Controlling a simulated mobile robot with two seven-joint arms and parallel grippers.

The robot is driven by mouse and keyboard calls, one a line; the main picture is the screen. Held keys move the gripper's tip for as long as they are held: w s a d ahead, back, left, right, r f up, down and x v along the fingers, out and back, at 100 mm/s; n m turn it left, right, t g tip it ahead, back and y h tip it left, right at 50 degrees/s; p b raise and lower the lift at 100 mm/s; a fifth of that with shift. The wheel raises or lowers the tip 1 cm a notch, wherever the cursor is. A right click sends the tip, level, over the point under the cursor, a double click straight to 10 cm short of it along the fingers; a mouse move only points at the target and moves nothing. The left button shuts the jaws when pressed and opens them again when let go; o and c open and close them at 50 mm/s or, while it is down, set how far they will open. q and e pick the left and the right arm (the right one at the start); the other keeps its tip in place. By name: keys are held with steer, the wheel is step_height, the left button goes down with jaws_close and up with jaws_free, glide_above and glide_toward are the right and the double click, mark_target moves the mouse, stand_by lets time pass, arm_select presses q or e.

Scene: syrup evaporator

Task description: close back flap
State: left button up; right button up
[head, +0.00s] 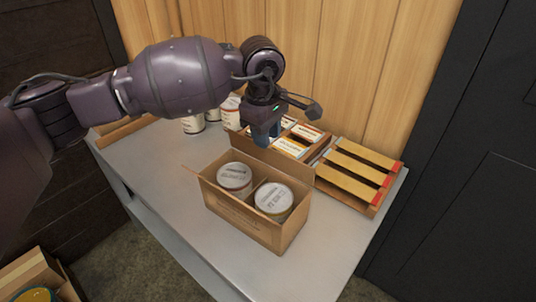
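An open cardboard box (241,213) stands on the grey table and holds two cans with pale lids, a left one (234,176) and a right one (273,198). Its back flap (270,159) stands up along the far edge. My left gripper (265,136) points down just behind the upper edge of the back flap. Its fingertips are partly hidden by the flap, and I cannot tell whether they touch it or how far apart they are. My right gripper is out of view.
Behind the box is a crate of small cartons (297,139). A slatted wooden rack (357,173) stands to its right. More cans (193,124) stand at the back left. The table (160,185) is clear left of the box. A wooden wall closes the back.

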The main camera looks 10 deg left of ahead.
mark_target(268, 162)
arm_select(q)
steer(key=f, duration=0.6)
steer(key=shift+w+d+f+b, duration=0.15)
steer(key=shift+w+f+b, duration=0.05)
steer(key=shift+w+b, duration=0.1)
steer(key=shift+c, duration=0.3)
jaws_close()
